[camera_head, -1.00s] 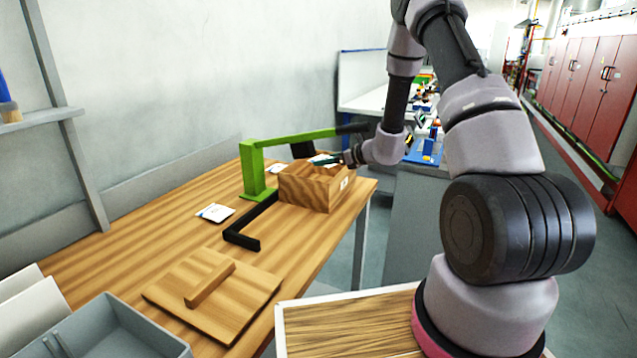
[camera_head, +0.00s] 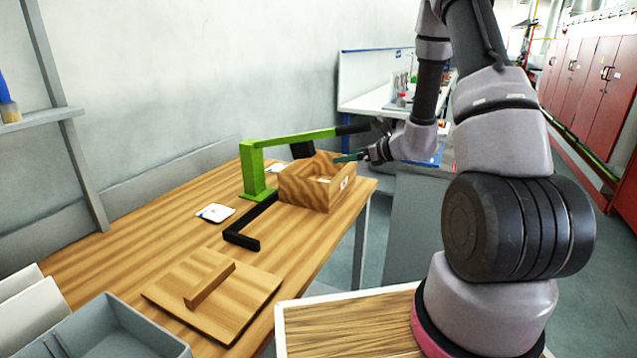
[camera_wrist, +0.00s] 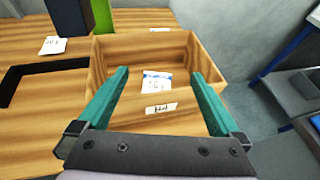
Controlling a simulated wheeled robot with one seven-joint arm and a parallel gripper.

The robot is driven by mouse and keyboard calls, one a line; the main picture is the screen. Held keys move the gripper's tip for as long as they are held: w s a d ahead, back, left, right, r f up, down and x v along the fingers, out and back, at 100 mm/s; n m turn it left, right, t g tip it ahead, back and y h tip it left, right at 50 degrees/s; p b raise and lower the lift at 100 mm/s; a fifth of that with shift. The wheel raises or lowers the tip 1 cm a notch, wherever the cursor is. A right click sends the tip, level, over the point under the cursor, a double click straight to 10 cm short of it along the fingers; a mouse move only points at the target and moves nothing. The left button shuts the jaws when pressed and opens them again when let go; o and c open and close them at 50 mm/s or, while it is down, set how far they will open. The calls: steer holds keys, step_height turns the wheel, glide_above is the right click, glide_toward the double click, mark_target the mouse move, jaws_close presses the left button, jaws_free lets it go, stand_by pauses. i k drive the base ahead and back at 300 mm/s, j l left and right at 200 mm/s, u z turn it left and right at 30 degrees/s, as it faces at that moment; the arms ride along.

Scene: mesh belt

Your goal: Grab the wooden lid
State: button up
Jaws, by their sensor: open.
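The wooden lid (camera_head: 213,292) lies flat on the near part of the table in the head view, with a raised wooden bar handle (camera_head: 209,284) across its top. My gripper (camera_head: 352,157) is at the far right end of the table, by the open wooden box (camera_head: 312,192), well away from the lid. In the wrist view my gripper (camera_wrist: 158,95) is open, with its two teal fingers apart over the box (camera_wrist: 150,122). A small white packet (camera_wrist: 156,82) lies inside the box, between the fingers in the picture. The lid does not show in the wrist view.
A white packet (camera_head: 215,212) lies on the table (camera_head: 120,250). A grey bin (camera_head: 112,335) stands near left of the lid.

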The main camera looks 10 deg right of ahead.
mark_target(216, 295)
steer(key=i+l, duration=0.7)
